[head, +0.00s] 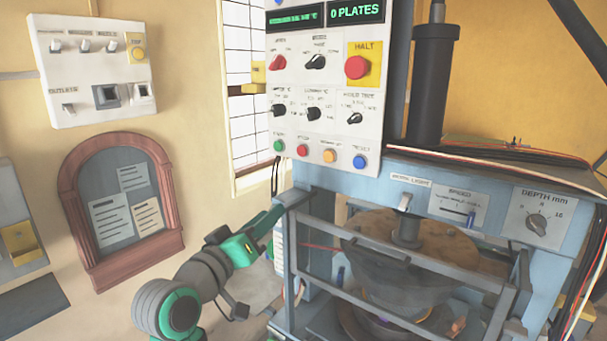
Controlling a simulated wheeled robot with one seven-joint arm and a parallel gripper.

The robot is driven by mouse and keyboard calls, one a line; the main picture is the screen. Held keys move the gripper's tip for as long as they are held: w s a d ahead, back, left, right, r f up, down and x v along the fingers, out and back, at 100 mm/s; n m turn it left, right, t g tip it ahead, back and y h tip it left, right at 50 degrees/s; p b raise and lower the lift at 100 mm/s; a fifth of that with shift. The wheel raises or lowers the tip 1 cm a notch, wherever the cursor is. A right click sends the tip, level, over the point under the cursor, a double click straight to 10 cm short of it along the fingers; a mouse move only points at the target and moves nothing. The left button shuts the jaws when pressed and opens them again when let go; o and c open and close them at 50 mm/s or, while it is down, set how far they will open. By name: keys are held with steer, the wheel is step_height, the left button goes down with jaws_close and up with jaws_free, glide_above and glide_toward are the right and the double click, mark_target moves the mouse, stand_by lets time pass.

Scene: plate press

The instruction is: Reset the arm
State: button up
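My arm reaches up from the bottom left in the head view, with grey links and green joints. My gripper (272,218) is at its end, pointing right, close to the left side of the blue press (330,178). I cannot tell whether it touches the press frame. Its finger gap is too small to make out, and no held object shows. The press's control panel (325,85) stands above and to the right of the gripper, with a display reading 0 PLATES.
A barred guard (400,275) fronts the press chamber, where a round die (420,240) shows. A switch box (92,68) and an arched notice board (122,208) hang on the left wall. A window (250,90) is behind the panel. Open space lies left of my arm.

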steer(key=s+d+f+n+y, duration=0.1)
steer(key=s+f+n+y, duration=0.15)
steer(key=f, duration=1.25)
steer(key=s+f+n+y, duration=0.2)
steer(key=s+f+y, duration=0.1)
steer(key=f, duration=1.2)
steer(key=s+d+f+y, duration=0.3)
steer(key=s+f, duration=1.1)
steer(key=s, duration=0.1)
steer(key=s+d+m, duration=0.2)
steer(key=s+m, duration=0.1)
steer(key=s, duration=1)
steer(key=s+d+m+g, duration=0.1)
steer(key=s+m, duration=0.2)
steer(key=s, duration=1)
steer(key=shift+s+d, duration=0.25)
steer(key=shift+d, duration=0.15)
